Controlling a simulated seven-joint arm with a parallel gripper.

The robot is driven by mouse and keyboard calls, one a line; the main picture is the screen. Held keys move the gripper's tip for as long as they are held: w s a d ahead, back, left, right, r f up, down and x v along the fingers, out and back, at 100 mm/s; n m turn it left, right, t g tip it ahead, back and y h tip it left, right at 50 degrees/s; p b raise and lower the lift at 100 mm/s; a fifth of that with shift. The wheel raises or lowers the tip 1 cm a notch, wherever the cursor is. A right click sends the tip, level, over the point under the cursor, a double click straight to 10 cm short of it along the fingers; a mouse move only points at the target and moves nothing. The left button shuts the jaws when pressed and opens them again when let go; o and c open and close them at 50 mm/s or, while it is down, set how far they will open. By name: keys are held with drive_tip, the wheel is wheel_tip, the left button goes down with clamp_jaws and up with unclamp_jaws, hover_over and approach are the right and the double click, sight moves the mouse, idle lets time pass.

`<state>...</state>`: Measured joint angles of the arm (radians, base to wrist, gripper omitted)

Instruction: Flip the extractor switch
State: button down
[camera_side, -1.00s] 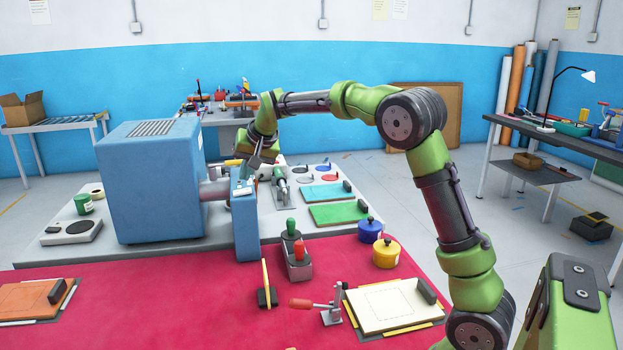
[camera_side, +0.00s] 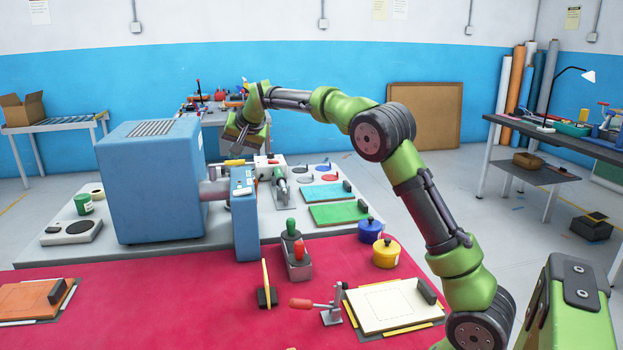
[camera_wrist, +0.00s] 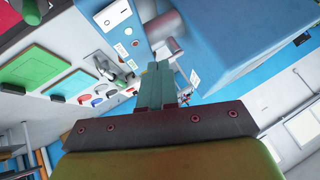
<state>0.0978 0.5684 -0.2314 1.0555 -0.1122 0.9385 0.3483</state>
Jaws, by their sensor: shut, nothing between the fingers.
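The extractor is a large blue cabinet (camera_side: 150,190), joined by a grey pipe (camera_side: 215,189) to a narrow blue upright box (camera_side: 246,220). In the wrist view, a white switch plate (camera_wrist: 112,15) with small dark marks sits on the narrow blue box (camera_wrist: 128,38), near the top edge. I cannot tell which way the switch is set, and I cannot make it out in the side view. My gripper (camera_side: 236,152) is above and behind the narrow box, apart from it. Its fingers (camera_wrist: 160,82) are shut and empty, with the plate up and left of them in the wrist view.
A small white box (camera_side: 268,166) and a grey clamp (camera_side: 281,185) stand right of the narrow box. Green (camera_side: 340,214) and teal (camera_side: 326,192) boards lie farther right. A red-and-green-handled holder (camera_side: 297,258) stands in front. The air above the bench is open.

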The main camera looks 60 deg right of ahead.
sight(242, 190)
drive_tip(key=shift+s+d+f, duration=0.15)
drive_tip(key=shift+f, duration=1.1)
drive_tip(key=shift+s+d+f, duration=0.1)
drive_tip(key=shift+f, duration=1.2)
drive_tip(key=shift+s+d+f, duration=0.15)
drive_tip(key=shift+f, duration=1.1)
drive_tip(key=shift+f, duration=0.4)
drive_tip(key=shift+s+d+f, duration=0.1)
drive_tip(key=shift+s+f, duration=0.1)
drive_tip(key=shift+f, duration=0.6)
drive_tip(key=shift+a+r, duration=0.2)
drive_tip(key=shift+r, duration=0.3)
drive_tip(key=shift+r, duration=0.2)
drive_tip(key=shift+w+a+r, duration=0.1)
drive_tip(key=shift+w+r, duration=0.1)
drive_tip(key=shift+r, duration=1.1)
drive_tip(key=shift+w+a+r, duration=0.1)
drive_tip(key=shift+w+r, duration=0.05)
drive_tip(key=shift+r, duration=1.15)
